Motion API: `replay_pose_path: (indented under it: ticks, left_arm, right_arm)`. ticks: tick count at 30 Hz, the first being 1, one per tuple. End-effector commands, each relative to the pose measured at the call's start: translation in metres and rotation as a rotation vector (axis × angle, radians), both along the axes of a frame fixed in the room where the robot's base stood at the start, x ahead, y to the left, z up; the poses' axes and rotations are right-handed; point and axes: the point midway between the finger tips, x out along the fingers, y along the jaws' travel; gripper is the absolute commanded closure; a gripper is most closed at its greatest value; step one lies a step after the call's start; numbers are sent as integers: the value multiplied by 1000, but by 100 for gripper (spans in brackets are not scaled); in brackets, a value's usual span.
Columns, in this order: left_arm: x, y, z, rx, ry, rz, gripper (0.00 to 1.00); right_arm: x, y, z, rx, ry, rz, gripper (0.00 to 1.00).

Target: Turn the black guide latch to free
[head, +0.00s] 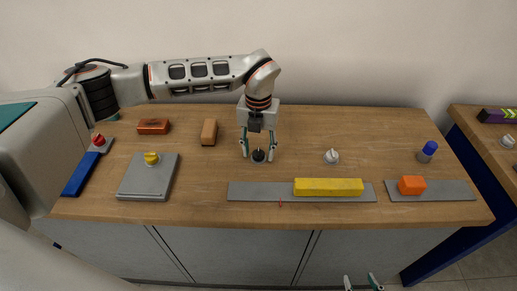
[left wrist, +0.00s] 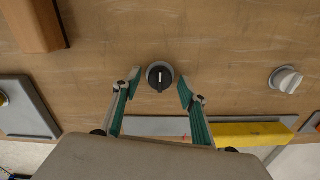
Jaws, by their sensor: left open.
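The black guide latch (head: 258,156) is a small round black knob on a grey base on the wooden table, in the middle of the head view. In the left wrist view the latch (left wrist: 160,76) shows a pale line on its face, running nearly up and down the picture. My left gripper (head: 258,148) is open and points down at the latch, with one finger on each side. The left wrist view shows a gap between each fingertip and the knob. My right gripper (head: 363,284) shows only its fingertips at the bottom edge of the head view, apart from each other and empty.
A white knob (head: 331,157) stands right of the latch. A yellow bar (head: 328,187) lies on a grey rail (head: 255,191) in front.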

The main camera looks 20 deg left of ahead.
Motion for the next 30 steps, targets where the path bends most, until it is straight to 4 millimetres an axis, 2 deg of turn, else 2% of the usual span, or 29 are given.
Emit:
replay_pose_path:
  ticks: [8,12,13,23,30]
  left_arm:
    - [0,0,-2,-1,-1,0,57]
    - [0,0,-2,-1,0,0,91]
    - [0,0,-1,-1,0,0,96]
    - [0,0,-1,0,1,-23,96]
    - [0,0,0,0,0,-138,96]
  right_arm:
    - [4,1,5,2,-11,0,60]
    - [4,1,5,2,-12,0,60]
    - [4,1,5,2,-12,0,60]
    - [3,0,5,2,-10,0,60]
    - [2,0,6,1,-6,0,60]
